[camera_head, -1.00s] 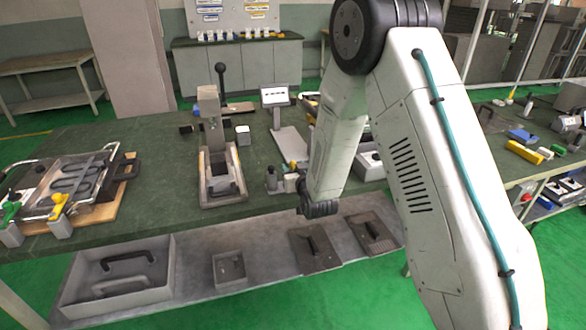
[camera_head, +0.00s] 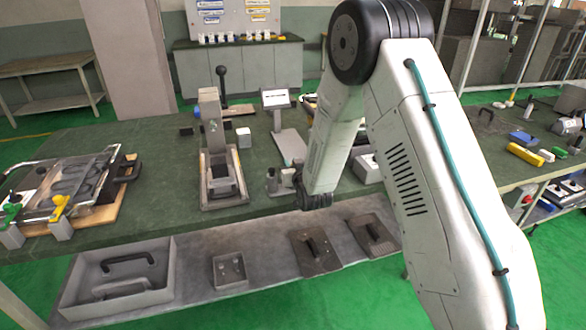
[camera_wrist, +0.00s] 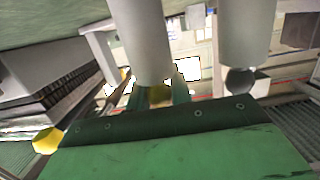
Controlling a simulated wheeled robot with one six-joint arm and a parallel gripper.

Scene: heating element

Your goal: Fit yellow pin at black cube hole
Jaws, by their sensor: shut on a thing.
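My gripper (camera_head: 282,181) is low at the front edge of the green table, mostly hidden behind my forearm in the head view. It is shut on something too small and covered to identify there. In the wrist view a small yellow piece (camera_wrist: 160,95) shows below a pale grey cylinder, behind a green block with a dark edge; I cannot tell whether it is the pin. A small black block (camera_head: 186,131) lies left of the upright press on the table; I cannot tell whether it is the cube, and no hole shows.
A lever press (camera_head: 222,180) stands mid-table. A clamp fixture (camera_head: 75,185) with green and yellow handles is at the left. A small screen (camera_head: 276,97) stands behind my gripper. Grey bins (camera_head: 167,270) sit on the lower shelf. Table room is clear between fixture and press.

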